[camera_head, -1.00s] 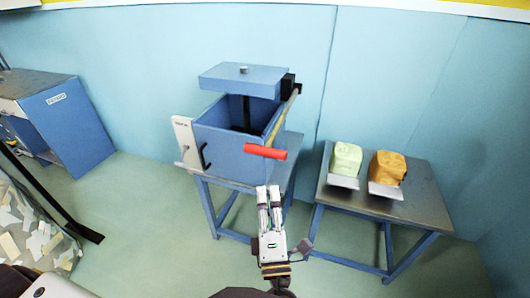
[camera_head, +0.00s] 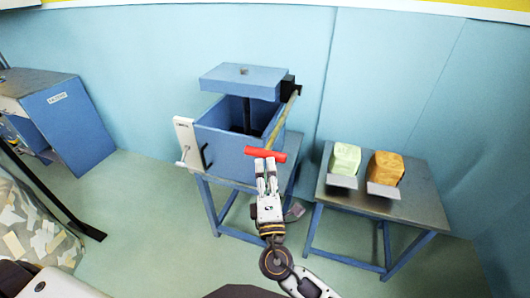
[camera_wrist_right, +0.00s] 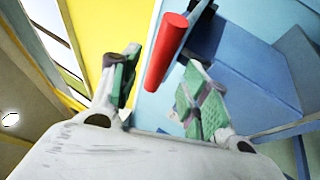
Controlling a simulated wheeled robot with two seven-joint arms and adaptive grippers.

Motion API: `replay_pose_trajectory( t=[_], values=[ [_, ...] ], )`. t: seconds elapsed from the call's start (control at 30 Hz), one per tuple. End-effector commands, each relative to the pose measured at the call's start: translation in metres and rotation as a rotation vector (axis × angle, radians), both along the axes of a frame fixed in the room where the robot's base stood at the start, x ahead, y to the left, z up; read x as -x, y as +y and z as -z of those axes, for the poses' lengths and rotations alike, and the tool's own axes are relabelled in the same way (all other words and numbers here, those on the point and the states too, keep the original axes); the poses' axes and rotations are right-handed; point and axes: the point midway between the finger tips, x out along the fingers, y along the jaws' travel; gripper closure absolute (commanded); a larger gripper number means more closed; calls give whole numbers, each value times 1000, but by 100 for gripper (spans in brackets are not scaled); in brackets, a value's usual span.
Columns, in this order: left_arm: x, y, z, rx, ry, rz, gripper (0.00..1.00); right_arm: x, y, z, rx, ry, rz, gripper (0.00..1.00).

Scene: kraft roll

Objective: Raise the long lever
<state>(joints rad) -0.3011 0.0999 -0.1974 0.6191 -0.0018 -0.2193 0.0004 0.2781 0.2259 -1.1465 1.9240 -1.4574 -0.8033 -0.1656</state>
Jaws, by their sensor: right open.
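The long lever (camera_head: 281,118) is a yellowish bar that slopes down from a black pivot at the right of the blue press box (camera_head: 222,137). Its end carries a red handle (camera_head: 265,154). My right gripper (camera_head: 265,162) is just at the handle's near side in the head view, its fingers pointing at it. In the right wrist view the red handle (camera_wrist_right: 166,50) stands between the two open, green-padded fingers (camera_wrist_right: 160,92), toward their tips. I cannot tell if either finger touches it. My left gripper is not in view.
A blue lid plate (camera_head: 243,80) is raised above the open box. A white panel with a small handle (camera_head: 186,142) is at the box's left. A blue cabinet (camera_head: 70,125) stands left.

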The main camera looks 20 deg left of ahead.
Motion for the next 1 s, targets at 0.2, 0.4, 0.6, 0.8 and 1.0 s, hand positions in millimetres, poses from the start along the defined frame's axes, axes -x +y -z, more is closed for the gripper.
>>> replay_pose_trajectory(
  t=[0.2,0.4,0.6,0.8,1.0],
  values=[
    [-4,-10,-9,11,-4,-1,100,-25,9,-12,-1,-2,2,54],
    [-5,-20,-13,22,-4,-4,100,-40,16,-17,0,-1,1,54],
    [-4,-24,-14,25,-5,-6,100,-48,19,-19,1,0,0,54],
    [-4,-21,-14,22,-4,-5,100,-48,19,-18,1,0,1,54],
    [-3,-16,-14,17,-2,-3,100,-48,19,-18,0,0,1,67]
  ],
)
